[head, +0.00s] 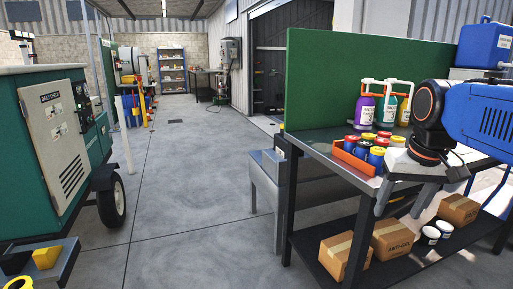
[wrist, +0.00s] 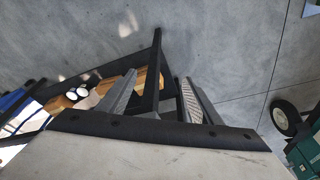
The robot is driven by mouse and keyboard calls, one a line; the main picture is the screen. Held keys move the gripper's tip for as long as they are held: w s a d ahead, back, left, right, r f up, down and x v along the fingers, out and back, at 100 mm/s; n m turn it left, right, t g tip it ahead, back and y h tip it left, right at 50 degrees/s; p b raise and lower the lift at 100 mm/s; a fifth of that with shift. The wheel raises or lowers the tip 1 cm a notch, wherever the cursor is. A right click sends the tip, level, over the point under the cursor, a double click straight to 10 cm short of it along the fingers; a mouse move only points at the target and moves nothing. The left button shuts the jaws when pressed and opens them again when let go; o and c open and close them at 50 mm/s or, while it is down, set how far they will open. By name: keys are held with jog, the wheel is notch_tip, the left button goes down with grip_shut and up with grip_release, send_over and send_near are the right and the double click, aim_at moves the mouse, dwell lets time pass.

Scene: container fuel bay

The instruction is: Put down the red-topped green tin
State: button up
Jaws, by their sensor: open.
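My gripper (head: 403,198) is at the front edge of the workbench, pointing down, at the right of the head view. In the wrist view its two grey fingers (wrist: 158,98) stand apart with nothing between them. Several small tins with red or yellow lids stand in and behind an orange-red tray (head: 350,159) on the bench, left of my gripper. No tin shows in the wrist view.
The workbench (head: 325,151) has a green back panel (head: 345,85). Spray bottles (head: 364,107) stand behind the tins. Cardboard boxes (head: 392,239) and white tubs (head: 430,236) are on its lower shelf. A green generator (head: 55,145) stands left. The floor between is clear.

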jog(key=s+a+f+n+t, duration=0.1)
jog(key=s+f, duration=0.4)
jog(key=f, duration=0.2)
jog(key=s+a+f, duration=0.2)
jog(key=s+f, duration=0.4)
jog(key=f, duration=0.2)
jog(key=shift+s+a+f+n+t, duration=0.2)
jog(key=shift+a+n+t, duration=0.1)
jog(key=shift+n+t, duration=0.1)
